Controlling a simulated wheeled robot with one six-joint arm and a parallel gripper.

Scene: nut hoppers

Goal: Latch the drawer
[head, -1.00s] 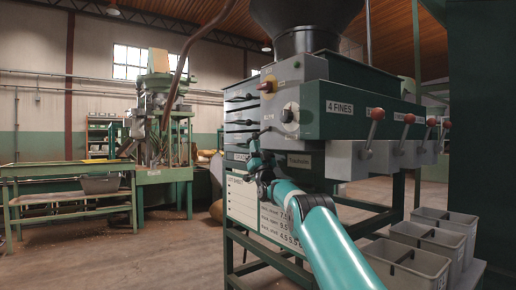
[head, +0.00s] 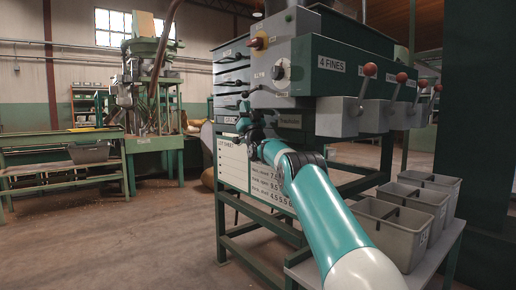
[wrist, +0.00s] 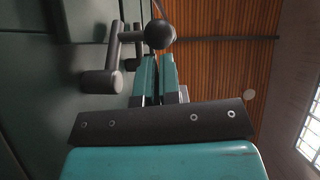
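My gripper (head: 244,112) is at the lower drawers, small and partly lost against dark parts there. In the wrist view my gripper (wrist: 159,62) has two teal fingers close together with only a thin gap. A black ball knob (wrist: 160,32) on a dark arm is just beyond the fingertips; I cannot tell whether they touch. A black bar handle (wrist: 101,82) stands out from the green front to the left. Which drawer this is cannot be told.
Levers with red knobs (head: 370,69) stick out along the machine's right side. Grey bins (head: 388,232) stand on a low shelf below them. A white lot sheet (head: 233,164) is under the drawers. The floor at left is open, up to a green bench (head: 62,170).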

